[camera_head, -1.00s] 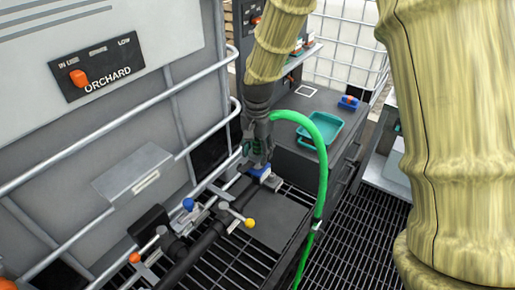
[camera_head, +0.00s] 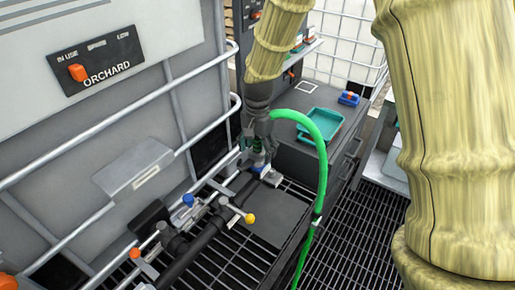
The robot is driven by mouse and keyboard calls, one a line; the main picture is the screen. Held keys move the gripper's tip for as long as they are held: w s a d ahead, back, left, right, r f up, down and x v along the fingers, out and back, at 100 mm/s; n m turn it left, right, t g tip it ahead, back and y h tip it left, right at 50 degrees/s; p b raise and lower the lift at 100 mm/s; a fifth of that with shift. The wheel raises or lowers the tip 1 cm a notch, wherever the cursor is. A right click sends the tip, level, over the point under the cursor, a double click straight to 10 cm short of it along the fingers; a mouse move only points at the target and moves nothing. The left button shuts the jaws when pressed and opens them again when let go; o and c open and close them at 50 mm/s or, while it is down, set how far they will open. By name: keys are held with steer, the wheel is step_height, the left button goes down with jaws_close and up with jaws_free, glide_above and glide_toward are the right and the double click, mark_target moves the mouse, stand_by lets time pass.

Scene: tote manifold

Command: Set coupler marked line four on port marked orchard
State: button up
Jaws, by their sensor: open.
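My gripper (camera_head: 258,138) is open and points down at the far end of the dark manifold pipe (camera_head: 208,232), beside the grey tote. A small dark green and blue fitting (camera_head: 259,158), perhaps the coupler, shows just below and between the fingers. Its marking is unreadable, and I cannot tell whether it is seated on a port. A bright green hose (camera_head: 322,150) arcs from beside the gripper to the right and down. The ORCHARD plate (camera_head: 97,68) with an orange slider is on the tote's face. No port marking is legible at the pipe.
Blue (camera_head: 188,200), yellow (camera_head: 250,218) and orange (camera_head: 135,253) valve knobs stand along the manifold. Tote cage bars (camera_head: 100,137) run close at the left. A teal tray (camera_head: 321,124) and a blue item (camera_head: 349,98) sit on the dark bench. Grating covers the floor.

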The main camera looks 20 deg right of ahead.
step_height(320, 180, up, 12)
stand_by(0.6)
steer(key=shift+f, duration=0.1)
